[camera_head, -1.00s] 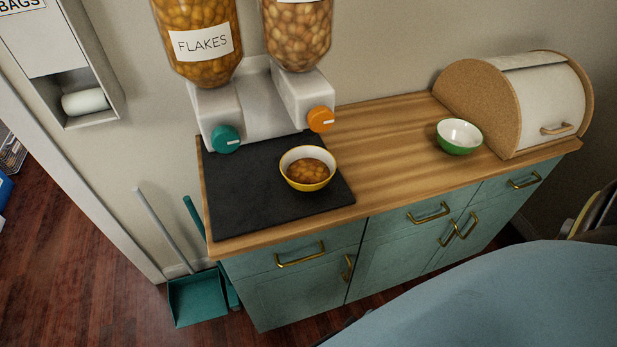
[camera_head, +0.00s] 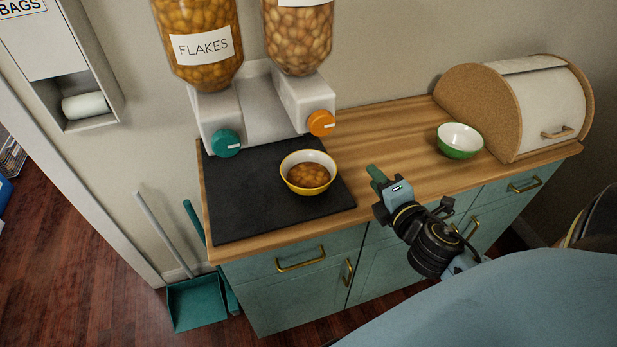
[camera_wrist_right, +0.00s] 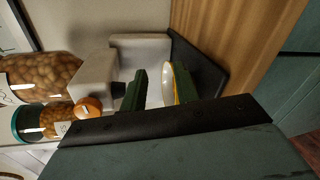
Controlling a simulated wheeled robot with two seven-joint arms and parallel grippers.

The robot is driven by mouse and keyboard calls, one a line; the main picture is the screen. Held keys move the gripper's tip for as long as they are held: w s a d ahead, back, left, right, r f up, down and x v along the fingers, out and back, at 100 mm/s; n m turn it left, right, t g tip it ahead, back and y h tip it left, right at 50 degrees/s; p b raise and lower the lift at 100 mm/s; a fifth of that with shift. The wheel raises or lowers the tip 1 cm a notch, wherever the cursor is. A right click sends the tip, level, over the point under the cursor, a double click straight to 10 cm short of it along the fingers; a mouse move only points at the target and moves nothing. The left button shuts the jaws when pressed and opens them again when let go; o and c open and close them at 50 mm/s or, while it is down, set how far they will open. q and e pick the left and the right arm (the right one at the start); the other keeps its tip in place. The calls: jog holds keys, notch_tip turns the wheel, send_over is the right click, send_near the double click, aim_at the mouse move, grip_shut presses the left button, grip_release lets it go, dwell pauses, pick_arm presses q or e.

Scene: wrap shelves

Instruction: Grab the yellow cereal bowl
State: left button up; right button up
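The yellow cereal bowl (camera_head: 309,191), white inside and holding brown cereal, stands upright on the black mat (camera_head: 240,205) below the dispenser. My right gripper (camera_head: 377,174) is to the right of the bowl, over the front of the wooden counter, apart from the bowl and empty. In the right wrist view its two green fingers (camera_wrist_right: 160,88) stand apart. Part of the bowl (camera_wrist_right: 168,86) shows beyond and between them, partly hidden by a finger. My left gripper is not in view.
The cereal dispenser (camera_head: 255,110) with teal and orange knobs stands behind the bowl. A green bowl (camera_head: 461,147) and a bread box (camera_head: 545,105) are on the right of the counter (camera_head: 390,140).

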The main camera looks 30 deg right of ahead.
aim_at(309, 189)
notch_tip(309, 189, up, 4)
jog(key=w+a+n+t+y, duration=0.2)
jog(key=n+y, duration=0.4)
jog(key=n, duration=0.7)
jog(key=w+a+f+n+g+y, duration=0.1)
jog(key=a+f+n+g, duration=0.1)
jog(key=n, duration=0.3)
jog(key=w+a+f+n+g+y, duration=0.1)
jog(key=a+f+n+g+y, duration=0.1)
jog(key=n, duration=0.3)
jog(key=w+a+f+n+g+y+p, duration=0.1)
jog(key=a+f+n+g+y, duration=0.1)
jog(key=n, duration=0.2)
jog(key=shift+w+a+f+n, duration=0.3)
jog(key=shift+w+n, duration=0.05)
jog(key=shift+n, duration=0.05)
jog(key=shift+d+x, duration=0.2)
jog(key=shift+x, duration=2.45)
jog(key=shift+f, duration=0.25)
grip_shut()
